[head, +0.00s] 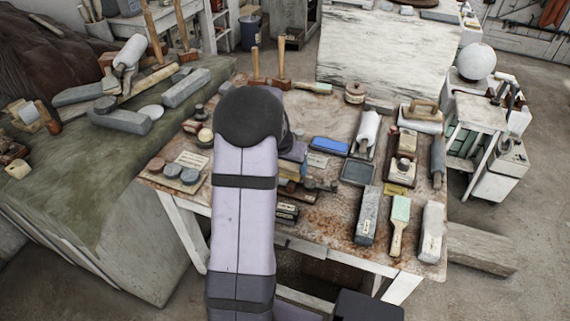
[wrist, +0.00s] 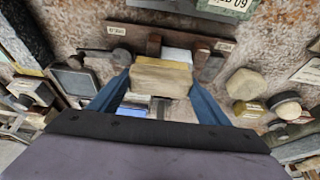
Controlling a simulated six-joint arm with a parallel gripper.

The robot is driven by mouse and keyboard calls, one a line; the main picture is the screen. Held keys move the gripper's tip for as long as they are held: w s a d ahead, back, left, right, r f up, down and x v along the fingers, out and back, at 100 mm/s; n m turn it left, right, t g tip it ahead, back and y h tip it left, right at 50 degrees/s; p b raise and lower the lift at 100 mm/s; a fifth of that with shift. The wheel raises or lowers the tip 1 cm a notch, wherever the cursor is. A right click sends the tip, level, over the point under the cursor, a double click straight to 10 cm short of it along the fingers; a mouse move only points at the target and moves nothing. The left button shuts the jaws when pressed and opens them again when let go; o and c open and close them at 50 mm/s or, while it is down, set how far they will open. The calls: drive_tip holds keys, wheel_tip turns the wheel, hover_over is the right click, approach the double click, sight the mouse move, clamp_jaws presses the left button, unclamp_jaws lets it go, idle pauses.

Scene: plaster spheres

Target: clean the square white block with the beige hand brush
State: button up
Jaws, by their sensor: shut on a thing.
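My gripper (wrist: 160,82) shows in the wrist view, its two blue fingers shut on the beige hand brush (wrist: 160,76), a blocky beige piece with a paler yellowish strip along its far edge. The brush is above the cluttered worktable; I cannot tell whether it touches anything below. A small pale white block (wrist: 178,54) shows just beyond the brush, partly covered by it; I cannot be sure that it is the square white block. In the head view my arm hides the gripper, the brush and that spot.
The rust-stained table (head: 325,210) is crowded with tools. A blue box (head: 330,145), a green-bristled brush (head: 398,222) and a long white block (head: 432,230) lie to the right of my arm. Round grey pots (head: 174,171) stand left of it. Dark-handled tools (wrist: 208,66) lie close to the brush.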

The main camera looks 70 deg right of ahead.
drive_tip(key=shift+s, duration=0.65)
drive_tip(key=shift+w, duration=0.15)
drive_tip(key=shift+w+b, duration=0.35)
drive_tip(key=shift+w, duration=0.7)
drive_tip(key=shift+w+b, duration=0.4)
drive_tip(key=shift+w, duration=0.65)
drive_tip(key=shift+s, duration=0.1)
drive_tip(key=shift+s+r+p, duration=0.7)
drive_tip(key=shift+s+p, duration=0.05)
drive_tip(key=shift+s, duration=0.25)
